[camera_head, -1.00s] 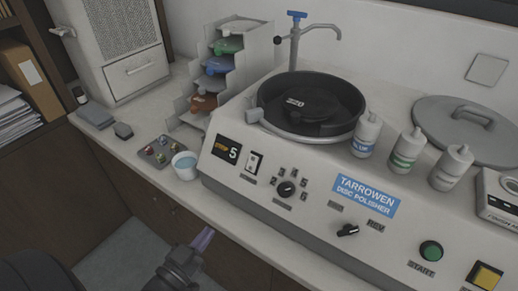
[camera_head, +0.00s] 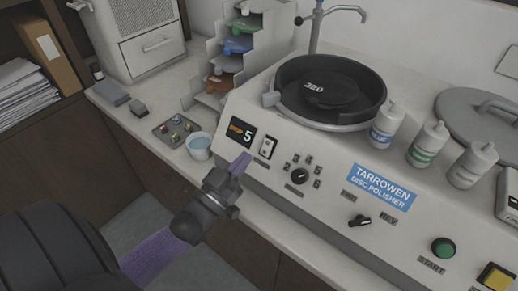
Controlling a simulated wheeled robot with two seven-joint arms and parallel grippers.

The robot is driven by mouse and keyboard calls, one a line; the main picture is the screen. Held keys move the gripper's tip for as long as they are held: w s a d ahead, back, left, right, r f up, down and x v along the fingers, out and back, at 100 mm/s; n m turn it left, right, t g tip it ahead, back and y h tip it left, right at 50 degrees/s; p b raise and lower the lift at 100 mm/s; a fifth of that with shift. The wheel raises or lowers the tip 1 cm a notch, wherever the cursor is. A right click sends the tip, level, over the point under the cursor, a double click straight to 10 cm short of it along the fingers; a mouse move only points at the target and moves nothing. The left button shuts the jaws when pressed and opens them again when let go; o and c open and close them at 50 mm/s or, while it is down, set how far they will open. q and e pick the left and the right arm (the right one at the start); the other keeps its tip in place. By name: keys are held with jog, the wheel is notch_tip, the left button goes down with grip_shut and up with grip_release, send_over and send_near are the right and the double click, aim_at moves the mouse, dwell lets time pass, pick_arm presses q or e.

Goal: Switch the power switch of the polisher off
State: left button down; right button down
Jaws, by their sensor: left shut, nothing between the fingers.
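The disc polisher (camera_head: 305,210) stands on the bench with a sloped front panel. I cannot tell whether the fingertips touch the panel. The rocker's position is too small to tell. My right gripper is not in view.
A small cup (camera_head: 199,148) and a sample tray (camera_head: 174,131) stand left of the polisher. Bottles (camera_head: 427,146) stand on top.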

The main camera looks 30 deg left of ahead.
aim_at(267, 148)
pick_arm(q)
jog(key=w+b, duration=0.1)
jog(key=w, duration=0.1)
jog(key=w+f, duration=0.1)
jog(key=w, duration=0.2)
jog(key=shift+w+d+f+b, duration=0.2)
jog(key=shift+w+b, duration=0.1)
jog(key=shift+b, duration=0.05)
